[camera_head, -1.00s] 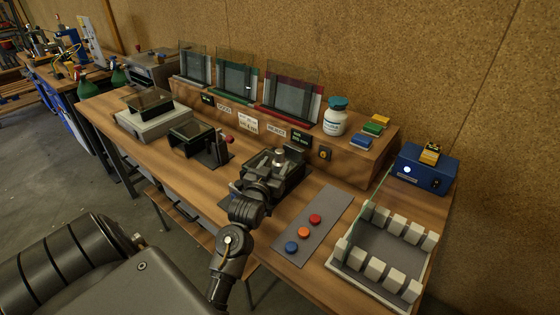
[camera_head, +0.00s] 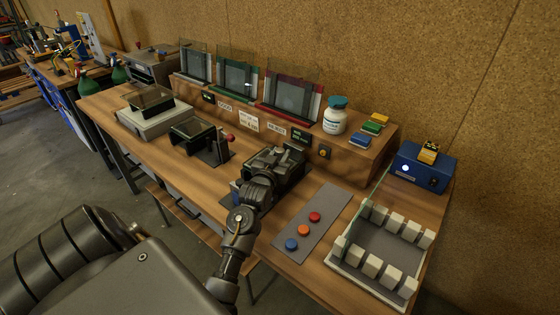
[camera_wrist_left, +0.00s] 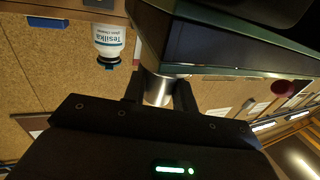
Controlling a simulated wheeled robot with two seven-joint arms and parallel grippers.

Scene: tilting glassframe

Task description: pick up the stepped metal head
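The stepped metal head (camera_wrist_left: 158,88) is a shiny silver cylinder in the left wrist view, between the two fingers of my left gripper (camera_wrist_left: 160,93). The fingers lie against its two sides with no gap showing, so the gripper looks shut on it. The head is close against the dark fixture (camera_wrist_left: 235,50); I cannot tell whether it is clear of it. In the head view my left gripper (camera_head: 277,160) is over the dark fixture (camera_head: 292,176) and hides the head. My right gripper is not in view.
A pad with blue, orange and red buttons (camera_head: 304,230) and a tray of pale blocks (camera_head: 333,262) lie to the right. A dark framed stand with a red knob (camera_head: 198,135) is to the left. A white bottle (camera_head: 335,116) stands on the raised shelf behind.

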